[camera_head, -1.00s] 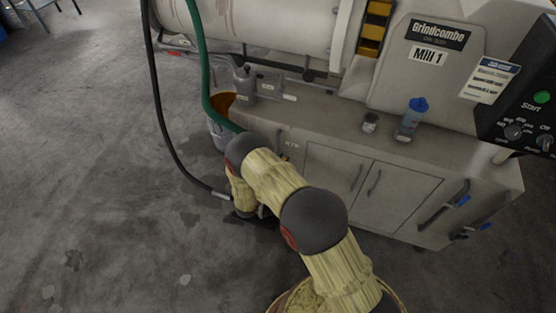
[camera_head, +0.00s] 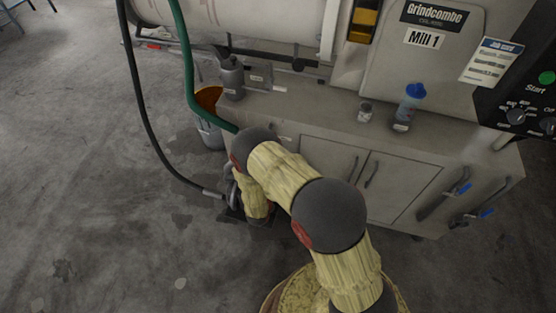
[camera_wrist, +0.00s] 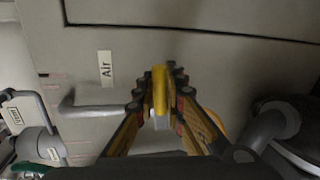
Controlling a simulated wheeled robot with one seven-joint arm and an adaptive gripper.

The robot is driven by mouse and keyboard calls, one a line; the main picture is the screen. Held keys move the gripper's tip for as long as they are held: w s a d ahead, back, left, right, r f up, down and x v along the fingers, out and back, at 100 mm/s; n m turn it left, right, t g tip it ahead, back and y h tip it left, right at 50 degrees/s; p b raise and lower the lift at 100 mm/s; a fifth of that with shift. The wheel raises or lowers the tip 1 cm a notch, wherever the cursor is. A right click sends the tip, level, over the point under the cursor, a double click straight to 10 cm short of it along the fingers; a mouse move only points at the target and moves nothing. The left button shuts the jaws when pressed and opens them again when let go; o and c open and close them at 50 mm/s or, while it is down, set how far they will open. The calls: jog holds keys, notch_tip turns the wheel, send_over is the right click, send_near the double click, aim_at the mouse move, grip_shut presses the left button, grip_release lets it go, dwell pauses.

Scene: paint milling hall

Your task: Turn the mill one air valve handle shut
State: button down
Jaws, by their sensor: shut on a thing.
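In the wrist view, the yellow air valve handle (camera_wrist: 160,90) stands upright in the picture, between my fingertips. My gripper (camera_wrist: 160,98) is shut on it, with one dark-padded finger on each side. A white "Air" label (camera_wrist: 105,68) is on the cabinet panel to the left of the handle. A grey bent pipe (camera_wrist: 95,108) runs in from the left towards the valve. The valve body is mostly hidden by my fingers. In the head view, my arm hides the handle and fingertips at the left end of the Mill 1 cabinet (camera_head: 320,152).
A green hose (camera_head: 187,70) and black hose (camera_head: 140,105) hang left of the cabinet. A bucket (camera_head: 210,133) stands at its left end. A grey can (camera_head: 232,78), a small jar (camera_head: 365,112) and a blue-capped bottle (camera_head: 410,105) stand above. Floor at left is open.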

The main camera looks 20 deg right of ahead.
jog(key=shift+f+m+b, duration=0.3)
jog(key=shift+f+m, duration=0.15)
jog(key=shift+m, duration=0.05)
dwell(0.3)
jog(key=c, duration=1.9)
grip_release()
jog(key=v, duration=1.2)
jog(key=shift+d, duration=0.15)
jog(key=shift+s, duration=0.1)
